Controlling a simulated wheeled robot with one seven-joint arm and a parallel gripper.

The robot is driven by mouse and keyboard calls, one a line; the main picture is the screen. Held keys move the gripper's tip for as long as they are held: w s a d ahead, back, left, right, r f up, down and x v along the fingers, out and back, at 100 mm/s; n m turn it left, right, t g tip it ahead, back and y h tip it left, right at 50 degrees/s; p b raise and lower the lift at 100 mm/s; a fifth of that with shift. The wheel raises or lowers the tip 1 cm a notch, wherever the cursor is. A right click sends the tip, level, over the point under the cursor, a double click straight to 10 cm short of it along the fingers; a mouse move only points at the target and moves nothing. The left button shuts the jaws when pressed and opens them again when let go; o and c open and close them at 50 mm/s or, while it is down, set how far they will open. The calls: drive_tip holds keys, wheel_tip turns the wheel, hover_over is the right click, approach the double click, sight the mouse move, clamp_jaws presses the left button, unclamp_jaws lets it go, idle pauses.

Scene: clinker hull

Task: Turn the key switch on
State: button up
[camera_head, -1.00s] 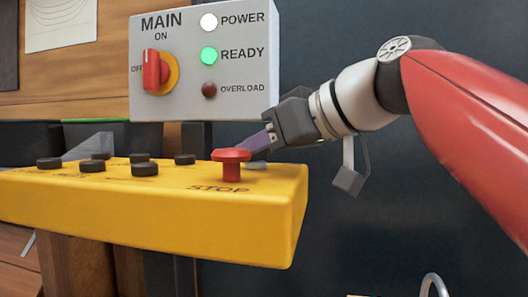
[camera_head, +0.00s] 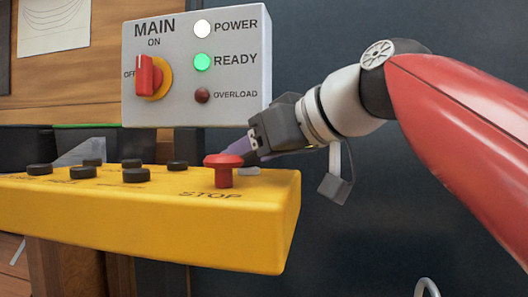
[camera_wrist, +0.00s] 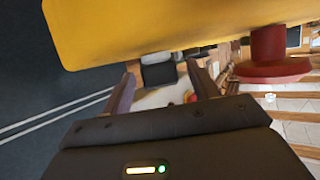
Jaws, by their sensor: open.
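No key is clearly visible. A low grey round part (camera_head: 248,171) sits on the yellow control box (camera_head: 150,225) behind the red STOP button (camera_head: 223,168); I cannot tell whether it is the key switch. My gripper (camera_head: 238,148) is above the box's right end, close behind the STOP button, which partly covers its purple fingers. In the wrist view my gripper (camera_wrist: 161,72) has its two fingers apart, with nothing held between them. There the yellow box (camera_wrist: 140,30) fills the top and the red button (camera_wrist: 270,65) is at the right.
A grey MAIN panel (camera_head: 197,112) stands behind the box, with a red rotary switch (camera_head: 147,77) whose handle is upright. Its POWER light (camera_head: 202,28) is white and READY (camera_head: 202,62) is green. Several black knobs (camera_head: 135,175) stand on the box left of STOP.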

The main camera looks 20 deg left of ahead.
drive_tip(key=shift+d, duration=0.1)
drive_tip(key=v, duration=0.7)
drive_tip(key=shift+s+d+p, duration=0.15)
drive_tip(key=shift+d+p, duration=0.1)
drive_tip(key=shift+p, duration=0.05)
drive_tip(key=shift+r, duration=0.1)
